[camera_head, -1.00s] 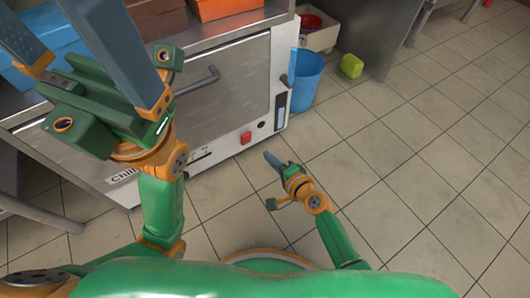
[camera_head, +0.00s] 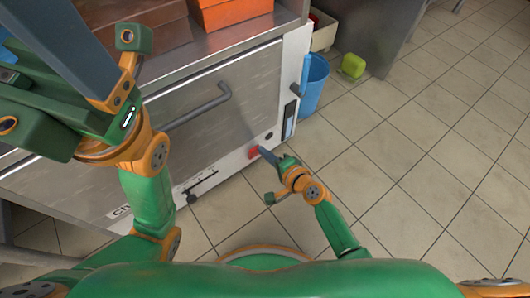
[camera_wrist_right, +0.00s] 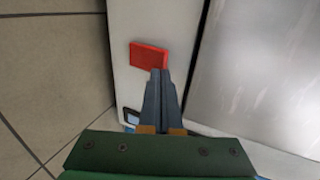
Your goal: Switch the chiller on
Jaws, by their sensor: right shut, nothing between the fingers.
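The chiller (camera_head: 215,90) is a steel-fronted cabinet with a bar handle and a white lower and side frame. Its red switch (camera_head: 252,153) sits low on the frame near the right corner; it also shows in the right wrist view (camera_wrist_right: 148,56). My right gripper (camera_head: 264,152) is shut and empty, its tips at the switch. In the right wrist view the closed fingertips (camera_wrist_right: 160,72) overlap the switch's lower right edge; I cannot tell whether they touch. My left gripper (camera_head: 75,45) is held high at the upper left, its fingers spread, tips out of frame.
Orange boxes (camera_head: 230,12) stand on the steel top. A blue bin (camera_head: 312,84) stands on the floor just right of the chiller, with a yellow-green object (camera_head: 353,66) beyond it. A dark knob (camera_head: 269,135) sits near the switch. The tiled floor to the right is clear.

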